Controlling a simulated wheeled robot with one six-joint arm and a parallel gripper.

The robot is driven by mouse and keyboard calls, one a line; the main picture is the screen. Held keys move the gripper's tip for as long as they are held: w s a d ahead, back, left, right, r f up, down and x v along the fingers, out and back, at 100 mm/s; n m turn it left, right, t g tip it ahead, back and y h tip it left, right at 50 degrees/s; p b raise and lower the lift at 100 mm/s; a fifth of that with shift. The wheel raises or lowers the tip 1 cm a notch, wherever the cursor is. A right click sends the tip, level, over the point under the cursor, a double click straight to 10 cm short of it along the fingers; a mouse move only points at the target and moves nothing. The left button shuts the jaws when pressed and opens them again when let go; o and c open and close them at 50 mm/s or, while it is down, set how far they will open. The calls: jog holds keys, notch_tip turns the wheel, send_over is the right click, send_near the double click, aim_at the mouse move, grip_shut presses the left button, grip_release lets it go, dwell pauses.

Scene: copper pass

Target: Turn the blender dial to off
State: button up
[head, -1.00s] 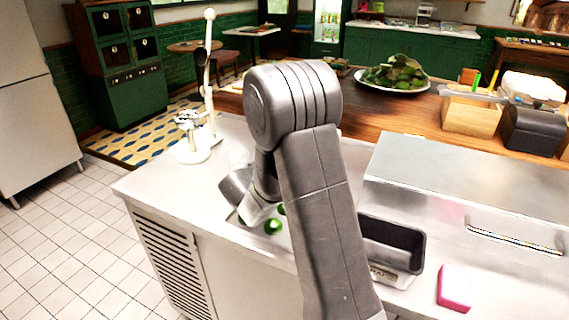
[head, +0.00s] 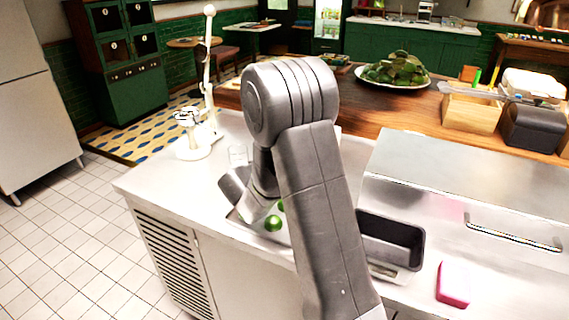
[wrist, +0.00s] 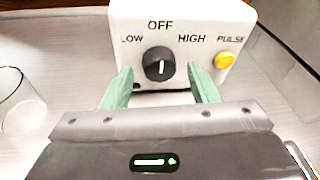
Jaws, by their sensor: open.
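The white blender base (wrist: 205,22) stands straight ahead in the wrist view, with OFF printed above its dial, LOW to the left and HIGH to the right. The black dial (wrist: 158,64) carries a pale mark that seems to run near vertical, but I cannot tell its setting for sure. My gripper (wrist: 159,72) is open, its two green fingers on either side of the dial. I cannot tell whether they touch it. In the head view my arm hides the gripper, and I cannot make out the blender.
A yellow PULSE button (wrist: 224,60) sits right of the dial. A clear glass (wrist: 14,98) stands at left.

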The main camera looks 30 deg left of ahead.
jog(key=b+v, duration=0.1)
jog(key=v, duration=1.3)
jog(key=shift+w+f, duration=0.1)
jog(key=p+x, duration=0.1)
jog(key=x, duration=1.3)
jog(key=shift+s, duration=0.2)
